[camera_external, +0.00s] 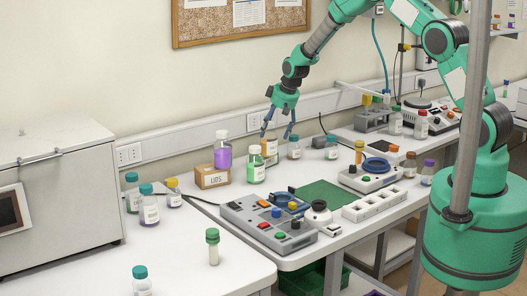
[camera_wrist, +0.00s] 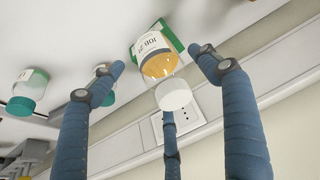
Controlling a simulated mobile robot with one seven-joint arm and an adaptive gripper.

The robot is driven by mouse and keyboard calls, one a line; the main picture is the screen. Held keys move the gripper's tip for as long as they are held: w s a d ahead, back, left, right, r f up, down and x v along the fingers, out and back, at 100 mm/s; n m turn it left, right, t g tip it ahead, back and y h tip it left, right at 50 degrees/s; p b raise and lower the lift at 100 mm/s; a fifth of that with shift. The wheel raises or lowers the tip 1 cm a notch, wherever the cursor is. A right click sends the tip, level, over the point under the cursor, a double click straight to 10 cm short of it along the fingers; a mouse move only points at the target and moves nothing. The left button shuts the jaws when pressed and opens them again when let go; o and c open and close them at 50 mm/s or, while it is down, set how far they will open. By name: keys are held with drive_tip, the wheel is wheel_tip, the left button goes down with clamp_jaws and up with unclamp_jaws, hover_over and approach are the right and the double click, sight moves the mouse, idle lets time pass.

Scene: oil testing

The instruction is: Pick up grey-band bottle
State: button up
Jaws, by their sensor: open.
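My gripper (camera_external: 278,132) points down over the back of the middle bench, its fingers spread and empty. In the wrist view its blue-grey fingers (camera_wrist: 157,62) stand apart around a clear bottle (camera_wrist: 157,62) with a white cap, amber contents and a white label. No finger visibly touches it. In the external view an amber bottle (camera_external: 270,148) stands below the fingers, partly hidden by a green-liquid bottle (camera_external: 256,169) with a pale cap.
A purple bottle (camera_external: 222,150) stands on a LIDS box (camera_external: 211,177) left of the gripper. Teal-capped bottles (camera_external: 293,148) (camera_external: 332,148) stand to the right. The wall rail (camera_external: 205,139) runs close behind. A control panel (camera_external: 268,219) and green mat (camera_external: 322,195) lie in front.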

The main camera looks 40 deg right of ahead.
sight(268, 138)
idle(0.4)
drive_tip(key=shift+p+x, duration=0.5)
drive_tip(key=shift+x, duration=2.1)
drive_tip(key=shift+c, duration=0.5)
drive_tip(key=shift+w+r, duration=0.1)
drive_tip(key=c, duration=1.5)
drive_tip(key=shift+c, duration=0.2)
drive_tip(key=shift+r, duration=0.1)
drive_tip(key=shift+r+b, duration=0.35)
drive_tip(key=shift+r, duration=1.05)
drive_tip(key=shift+s+r, duration=0.2)
drive_tip(key=shift+r, duration=0.05)
drive_tip(key=s+r+b, duration=0.1)
drive_tip(key=s+b, duration=0.1)
drive_tip(key=s, duration=1.3)
drive_tip(key=shift+s+d+r, duration=0.25)
drive_tip(key=shift+d, duration=0.25)
